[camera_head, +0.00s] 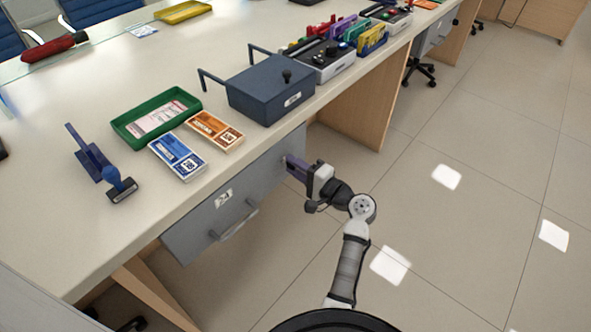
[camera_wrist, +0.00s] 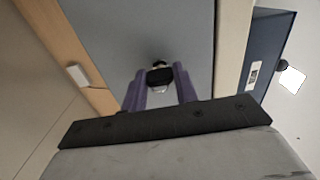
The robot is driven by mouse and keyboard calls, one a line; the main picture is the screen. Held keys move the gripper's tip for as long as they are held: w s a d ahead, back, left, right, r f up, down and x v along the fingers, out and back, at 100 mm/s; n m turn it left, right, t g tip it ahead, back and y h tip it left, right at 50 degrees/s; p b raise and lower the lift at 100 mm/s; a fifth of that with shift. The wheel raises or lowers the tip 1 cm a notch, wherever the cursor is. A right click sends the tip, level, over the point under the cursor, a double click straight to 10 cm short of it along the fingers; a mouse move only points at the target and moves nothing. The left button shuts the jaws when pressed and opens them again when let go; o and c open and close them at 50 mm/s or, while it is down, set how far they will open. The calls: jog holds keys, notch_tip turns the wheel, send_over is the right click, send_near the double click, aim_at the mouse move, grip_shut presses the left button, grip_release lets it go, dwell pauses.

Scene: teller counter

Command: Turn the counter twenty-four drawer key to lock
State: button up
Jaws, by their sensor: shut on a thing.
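The grey drawer (camera_head: 205,222) under the counter carries a label reading 24 (camera_head: 223,198) and a bar handle (camera_head: 236,226). My gripper (camera_head: 287,164) is at the upper right part of the drawer front. In the wrist view its two purple fingers (camera_wrist: 160,92) are shut on the dark key head (camera_wrist: 160,77) close to the grey drawer front (camera_wrist: 140,30). The key's shaft and the keyhole are mostly hidden by the key head and fingers. I cannot tell the key's exact turn angle.
On the counter (camera_head: 70,218) stand a green tray (camera_head: 118,122), two card packs, a blue stamp (camera_head: 120,184), and a blue-grey box (camera_head: 262,95) above the drawer. Further right are a keypad device (camera_head: 325,60) and coloured holders. Open floor (camera_head: 430,240) lies in front.

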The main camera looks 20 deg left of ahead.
dwell(0.4)
jog(key=o, duration=1)
jog(key=b+v, duration=0.1)
jog(key=v, duration=1.2)
jog(key=shift+s+d, duration=0.1)
jog(key=shift+d, duration=0.3)
jog(key=shift+r, duration=0.1)
